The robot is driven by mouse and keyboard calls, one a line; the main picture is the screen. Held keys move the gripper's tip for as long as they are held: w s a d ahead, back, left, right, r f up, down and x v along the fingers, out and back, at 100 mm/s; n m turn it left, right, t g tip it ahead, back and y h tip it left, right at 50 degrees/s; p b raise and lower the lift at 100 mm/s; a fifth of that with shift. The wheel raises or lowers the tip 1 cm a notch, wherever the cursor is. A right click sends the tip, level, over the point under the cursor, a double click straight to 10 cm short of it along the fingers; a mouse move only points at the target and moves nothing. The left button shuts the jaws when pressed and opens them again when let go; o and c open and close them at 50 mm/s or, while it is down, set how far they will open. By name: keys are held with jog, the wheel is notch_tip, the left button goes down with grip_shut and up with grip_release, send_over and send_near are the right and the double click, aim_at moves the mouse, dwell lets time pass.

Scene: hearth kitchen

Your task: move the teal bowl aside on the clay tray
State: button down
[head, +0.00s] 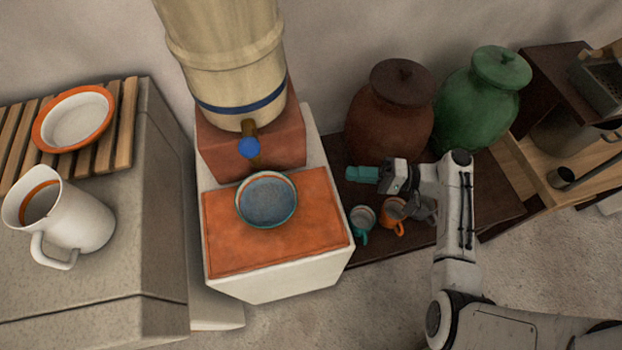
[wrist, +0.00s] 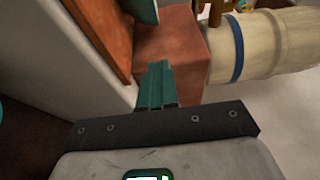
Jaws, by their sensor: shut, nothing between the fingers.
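The teal bowl (head: 268,199) sits upright on the clay tray (head: 228,252), near its back edge and under the blue-tipped tap. It looks empty, with a blue-grey inside and a teal rim. My gripper (head: 350,172) is shut and empty, to the right of the tray and apart from the bowl, its teal fingers pointing left. In the wrist view my shut fingers (wrist: 157,70) point towards the clay block, and the tray (wrist: 103,25) shows as an orange strip at upper left. A sliver of the teal bowl (wrist: 147,10) shows at the top edge.
A tall cream dispenser (head: 225,65) stands on a clay block (head: 285,150) behind the tray. A teal mug (head: 361,217) and an orange mug (head: 394,209) stand close below my gripper. A brown jar (head: 388,115) and a green jar (head: 482,100) stand behind it.

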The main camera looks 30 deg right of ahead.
jog(key=x, duration=0.8)
jog(key=shift+a+p, duration=0.1)
jog(key=shift+p, duration=0.25)
jog(key=a, duration=0.3)
jog(key=shift+a+p, duration=0.15)
jog(key=shift+p, duration=0.25)
jog(key=shift+a, duration=0.5)
jog(key=p, duration=0.1)
send_over(272, 219)
jog(key=shift+a, duration=0.1)
